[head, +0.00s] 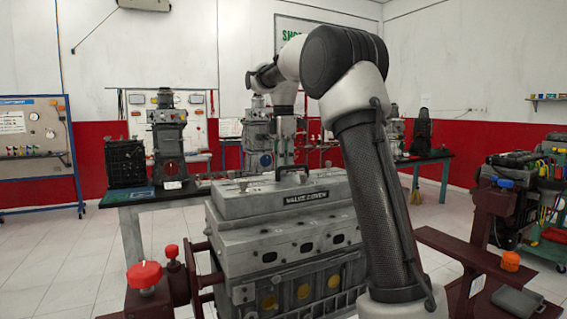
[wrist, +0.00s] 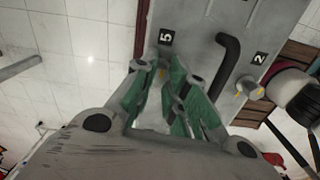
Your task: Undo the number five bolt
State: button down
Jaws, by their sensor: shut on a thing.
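The grey valve cover (head: 255,202) sits on top of the engine block in the head view, with a black handle on it. In the wrist view the cover (wrist: 200,30) carries a "5" label, and the number five bolt (wrist: 163,73) is just below that label, mostly hidden by my fingers. My gripper (wrist: 163,68), with green finger pads, is shut around the bolt from above. The bolt by the "2" label (wrist: 248,88) stands apart to the right, beyond the black handle (wrist: 228,65).
The engine is on a dark red stand with a red knob (head: 144,274) at left and an orange knob (head: 510,261) at right. A workbench (head: 135,197) with other engine parts is behind. A second engine trainer (head: 515,200) stands at right. Tiled floor is open at left.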

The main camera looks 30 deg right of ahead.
jog(key=c, duration=1.4)
grip_release()
notch_tip(320, 180, up, 12)
jog(key=shift+r, duration=0.1)
jog(key=s+a+f+m+t, duration=0.15)
jog(key=s+m, duration=0.25)
jog(key=s, duration=0.5)
jog(key=s+f+m+t, duration=0.1)
jog(key=s+f+m, duration=0.25)
jog(key=s, duration=0.45)
jog(key=s+f+m, duration=0.3)
jog(key=s+f, duration=0.2)
jog(key=s, duration=0.1)
jog(key=s+f+m+t, duration=0.1)
jog(key=s+f+m, duration=0.2)
jog(key=s+f, duration=0.3)
jog(key=s+f+m+t, duration=0.1)
jog(key=s+f+m, duration=0.2)
jog(key=s+f, duration=0.3)
jog(key=shift+a, duration=0.25)
